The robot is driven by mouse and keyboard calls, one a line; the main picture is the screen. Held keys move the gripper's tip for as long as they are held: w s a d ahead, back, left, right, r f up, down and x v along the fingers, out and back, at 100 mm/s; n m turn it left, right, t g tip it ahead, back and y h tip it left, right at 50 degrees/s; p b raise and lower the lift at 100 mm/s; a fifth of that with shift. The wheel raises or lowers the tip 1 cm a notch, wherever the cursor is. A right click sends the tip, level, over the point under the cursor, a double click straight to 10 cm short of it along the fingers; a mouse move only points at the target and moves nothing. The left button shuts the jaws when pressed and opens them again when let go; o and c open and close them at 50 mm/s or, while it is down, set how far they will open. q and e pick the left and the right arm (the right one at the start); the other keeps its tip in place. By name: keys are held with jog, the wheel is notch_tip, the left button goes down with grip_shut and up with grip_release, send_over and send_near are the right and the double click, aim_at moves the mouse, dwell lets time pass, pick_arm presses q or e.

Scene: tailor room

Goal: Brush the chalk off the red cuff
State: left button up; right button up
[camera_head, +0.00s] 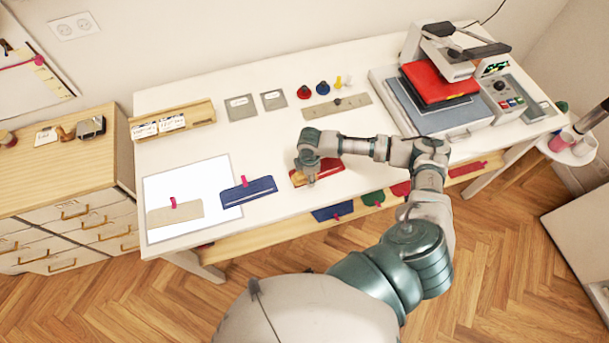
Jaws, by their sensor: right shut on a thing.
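The red cuff (327,168) lies flat near the front edge of the white table, right of a blue cuff. My right gripper (308,178) points down over its left part and covers some of it. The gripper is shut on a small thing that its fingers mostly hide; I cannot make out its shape. Whether that thing touches the cuff is also unclear. I cannot make out chalk on the cuff at this size. My left gripper is not in view.
A blue cuff (248,191) and a beige cuff (175,213) lie left, the beige one on a white sheet (190,180). A heat press (440,85) stands right. Spools (304,92) and a metal ruler (337,107) lie behind. A lower shelf (270,238) holds coloured pieces.

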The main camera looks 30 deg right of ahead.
aim_at(322, 174)
jog(key=shift+s+d, duration=0.1)
jog(key=shift+d, duration=0.4)
jog(key=shift+s+d+r+p, duration=0.1)
jog(key=shift+d+r+p, duration=0.1)
jog(key=shift+p, duration=0.45)
jog(key=shift+f, duration=0.15)
jog(key=shift+d, duration=0.1)
jog(key=shift+s+d+f+p, duration=0.1)
jog(key=shift+d+p, duration=0.25)
jog(key=shift+d, duration=0.65)
jog(key=shift+s+d+p, duration=0.1)
jog(key=shift+d+p, duration=0.5)
jog(key=shift+d, duration=0.1)
